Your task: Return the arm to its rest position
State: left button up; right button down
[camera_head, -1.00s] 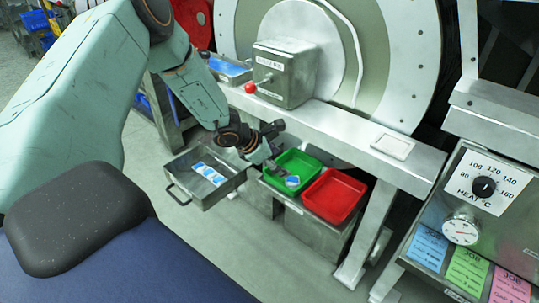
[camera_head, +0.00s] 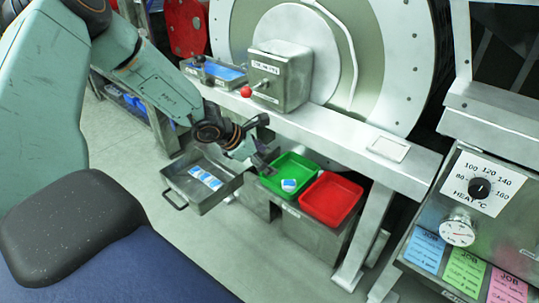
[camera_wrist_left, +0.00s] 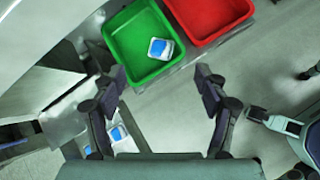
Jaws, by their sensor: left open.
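My left arm comes in from the left in the head view. My left gripper (camera_head: 266,160) is beside the near left edge of the green tray (camera_head: 301,163). In the left wrist view the left gripper (camera_wrist_left: 165,82) has its fingers wide apart with nothing between them. A small blue and white packet (camera_head: 289,185) lies in the green tray; it also shows in the left wrist view (camera_wrist_left: 161,48), beyond the fingertips. My right gripper is in neither view.
A red tray (camera_head: 332,197) stands right of the green one. An open metal drawer (camera_head: 172,176) holds several blue and white packets. The bench (camera_head: 345,133) carries a metal box with a red knob (camera_head: 246,91). A heat control panel (camera_head: 490,215) stands at right.

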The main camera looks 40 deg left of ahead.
pick_arm(q)
jog(key=s+d+f+m+g+y+p, duration=0.1)
jog(key=s+d+f+m+g+y, duration=0.15)
jog(key=s+m, duration=0.45)
jog(key=s+d+f+m+g+y+p, duration=0.1)
jog(key=s+f+m+g+y, duration=0.1)
jog(key=s+f+m, duration=0.3)
jog(key=s+d+m+g+p, duration=0.1)
jog(key=s+d+m+p, duration=0.1)
jog(key=s+d+m, duration=0.2)
jog(key=s+d+m+g+h+p, duration=0.1)
jog(key=s+d+m, duration=0.3)
jog(key=s, duration=0.7)
jog(key=s+d+m+g+p, duration=0.1)
jog(key=s+d+m, duration=0.3)
jog(key=s+m, duration=0.4)
jog(key=shift+s+d+r+h+p, duration=0.15)
jog(key=shift+d+r+h+p, duration=0.25)
jog(key=shift+p, duration=0.45)
jog(key=shift+c, duration=0.3)
